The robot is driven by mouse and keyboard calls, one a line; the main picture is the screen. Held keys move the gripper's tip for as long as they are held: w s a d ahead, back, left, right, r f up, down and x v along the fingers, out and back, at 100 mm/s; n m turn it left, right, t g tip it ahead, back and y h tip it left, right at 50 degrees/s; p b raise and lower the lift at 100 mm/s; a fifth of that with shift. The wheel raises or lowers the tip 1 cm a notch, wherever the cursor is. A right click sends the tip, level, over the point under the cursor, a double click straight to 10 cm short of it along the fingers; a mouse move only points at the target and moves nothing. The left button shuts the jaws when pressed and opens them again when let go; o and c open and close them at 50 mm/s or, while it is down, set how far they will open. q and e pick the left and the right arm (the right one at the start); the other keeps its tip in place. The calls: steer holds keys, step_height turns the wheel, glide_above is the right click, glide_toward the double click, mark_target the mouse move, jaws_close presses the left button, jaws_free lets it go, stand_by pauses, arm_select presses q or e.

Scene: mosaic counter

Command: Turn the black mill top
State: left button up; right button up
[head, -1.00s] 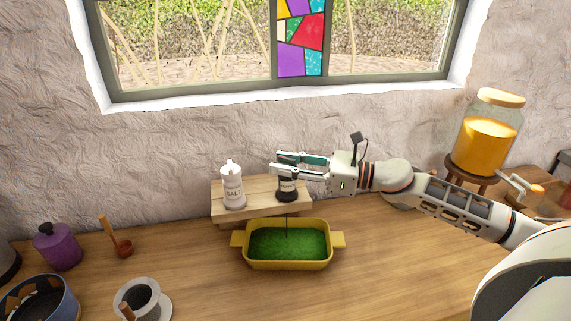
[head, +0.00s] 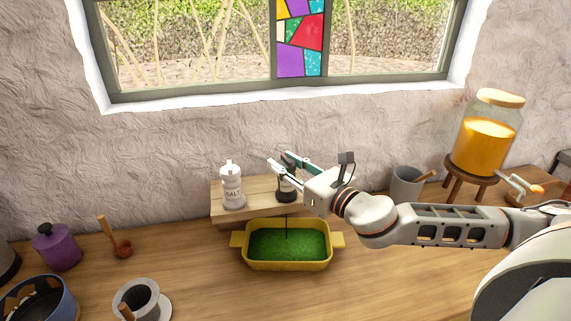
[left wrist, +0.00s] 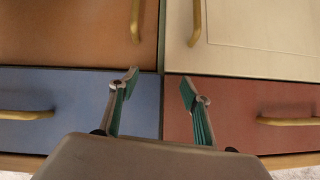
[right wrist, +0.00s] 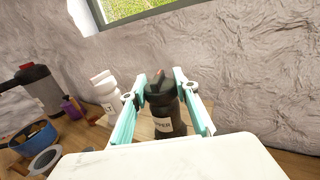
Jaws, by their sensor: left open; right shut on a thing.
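The black pepper mill (head: 286,186) stands upright on the wooden riser (head: 222,213) in the head view, partly hidden by my right gripper. In the right wrist view its black top (right wrist: 160,84) has a small red mark and its label is partly readable. My right gripper (head: 281,164) is shut on the mill's top, with one finger on each side; it also shows in the right wrist view (right wrist: 155,90). A thin dark stream runs from under the mill into the dish. My left gripper (left wrist: 158,85) is open and empty in front of coloured drawers.
A white salt mill (head: 232,186) stands left of the pepper mill on the riser. A yellow dish (head: 290,265) with green contents sits in front. A grey cup (head: 407,180) and juice jar (head: 487,135) stand right. The counter right of the dish is clear.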

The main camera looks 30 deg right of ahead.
steer(key=m+h, duration=0.2)
steer(key=h, duration=0.1)
steer(key=m+h, duration=0.2)
steer(key=h, duration=0.1)
steer(key=shift+a+t, duration=0.1)
steer(key=shift+t, duration=0.2)
steer(key=m+g+h, duration=0.1)
steer(key=m+h, duration=0.2)
steer(key=h, duration=0.1)
steer(key=shift+h, duration=0.4)
steer(key=m+g+h, duration=0.2)
steer(key=m+h, duration=0.1)
steer(key=h, duration=0.1)
steer(key=shift+g, duration=0.3)
steer(key=shift+d+m+g+h, duration=0.15)
steer(key=shift+m+g+h, duration=0.8)
steer(key=shift+h, duration=0.1)
steer(key=shift+d+m+g+h, duration=0.15)
steer(key=shift+m+g+h, duration=0.7)
steer(key=shift+g+h, duration=0.15)
steer(key=shift+g+h, duration=0.25)
steer(key=o, duration=1.1)
steer(key=shift+o, duration=0.2)
step_height(320, 180, up, 10)
steer(key=shift+r, duration=0.1)
